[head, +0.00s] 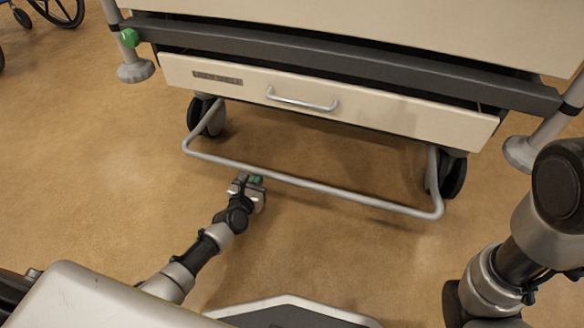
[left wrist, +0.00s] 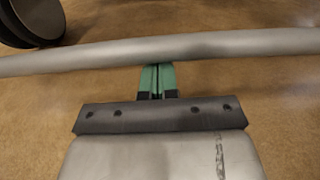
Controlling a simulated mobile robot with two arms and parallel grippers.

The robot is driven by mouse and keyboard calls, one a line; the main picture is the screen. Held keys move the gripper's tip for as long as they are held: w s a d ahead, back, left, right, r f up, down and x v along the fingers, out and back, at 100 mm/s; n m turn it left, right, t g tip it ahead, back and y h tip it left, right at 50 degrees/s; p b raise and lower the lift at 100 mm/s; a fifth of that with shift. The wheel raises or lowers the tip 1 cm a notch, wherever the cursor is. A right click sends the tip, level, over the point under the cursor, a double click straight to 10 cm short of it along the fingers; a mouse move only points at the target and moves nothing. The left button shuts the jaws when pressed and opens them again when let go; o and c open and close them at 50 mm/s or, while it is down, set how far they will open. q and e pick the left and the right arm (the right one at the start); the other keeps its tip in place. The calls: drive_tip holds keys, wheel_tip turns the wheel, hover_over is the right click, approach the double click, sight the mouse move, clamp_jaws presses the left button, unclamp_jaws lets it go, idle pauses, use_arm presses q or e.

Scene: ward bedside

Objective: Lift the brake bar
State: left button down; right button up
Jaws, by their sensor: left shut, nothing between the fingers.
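The brake bar (head: 310,184) is a grey tube bent into a wide U, low in front of the bed's wheels. In the left wrist view the bar (left wrist: 230,46) runs across the whole picture. My left gripper (head: 254,180) is at the bar, left of its middle. Its green fingers (left wrist: 158,78) are shut with nothing between them, and their tips reach the lower edge of the bar in the picture. The bar hides the ends of the tips; I cannot tell whether they touch it. My right arm shows at the right, but its gripper is out of view.
A cream drawer (head: 370,117) with a metal handle (head: 302,101) hangs above the bar. Black wheels (head: 206,116) stand behind the bar's ends. Grey posts with round feet (head: 135,71) stand at both sides. A wheelchair (head: 55,10) is at the far left. The floor to the left is clear.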

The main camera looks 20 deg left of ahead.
sight(255, 171)
use_arm(q)
drive_tip(key=shift+a+r+p, duration=0.1)
drive_tip(key=shift+r+p, duration=1.3)
drive_tip(key=shift+r, duration=1)
drive_tip(key=shift+f, duration=0.25)
drive_tip(key=shift+s+f, duration=0.1)
drive_tip(key=shift+s, duration=0.1)
drive_tip(key=shift+s+f, duration=0.25)
drive_tip(key=shift+s, duration=0.9)
drive_tip(key=shift+s+f, duration=0.25)
drive_tip(key=shift+s, duration=0.9)
drive_tip(key=shift+s+f, duration=0.25)
drive_tip(key=shift+s, duration=0.9)
